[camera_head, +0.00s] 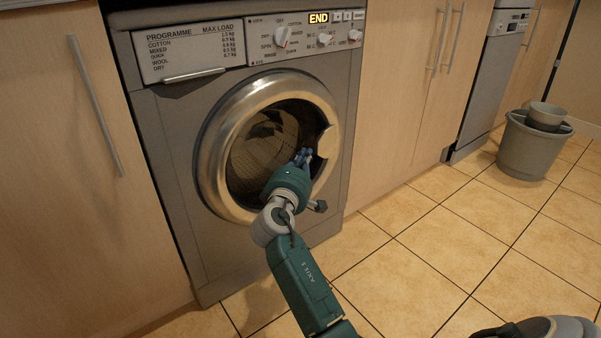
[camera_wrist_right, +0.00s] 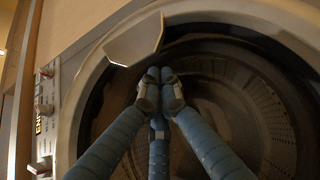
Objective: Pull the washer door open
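The washer door (camera_head: 213,157) is a round metal ring with dark glass on the front of the grey washing machine (camera_head: 170,130). It looks closed against the front. Its handle (camera_head: 328,142) is a light metal plate on the right side of the ring. The handle also shows in the right wrist view (camera_wrist_right: 135,40). My right gripper (camera_head: 303,157) is in front of the glass, just left of the handle. In the wrist view its blue fingers (camera_wrist_right: 160,78) are together, with nothing seen between them, just beside the handle's edge. Contact with the handle cannot be told. My left gripper is not in view.
The washer's control panel (camera_head: 300,38) has knobs and a lit END display. Wooden cupboards (camera_head: 400,95) with long bar handles flank it. A grey bucket (camera_head: 528,150) holding a smaller pot stands at the right. The tiled floor (camera_head: 400,285) in front is clear.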

